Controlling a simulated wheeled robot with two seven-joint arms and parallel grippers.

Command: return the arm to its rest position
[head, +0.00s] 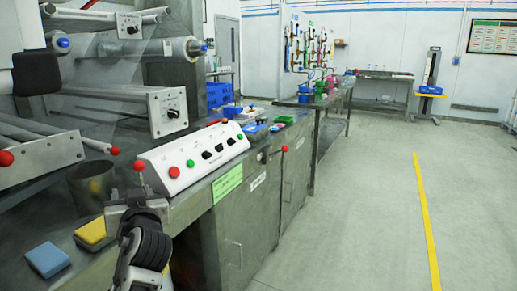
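My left arm comes up from the bottom edge, left of centre. Its gripper (138,197) is over the front edge of the metal bench, just in front of the control panel's left end. The gripper points away from me, and I cannot make out whether its fingers are apart or closed. A red ball knob (139,166) shows just beyond the gripper; I cannot tell whether they touch. A grey metal drum (84,190) stands on the bench to the left of the gripper. My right gripper is not in view.
A sloped control panel (205,152) with buttons stands on the bench. A blue sponge (48,260) and a yellow sponge (92,233) lie left of my arm. Rollers and a dial box (168,110) are above. The floor (370,210) at right is clear.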

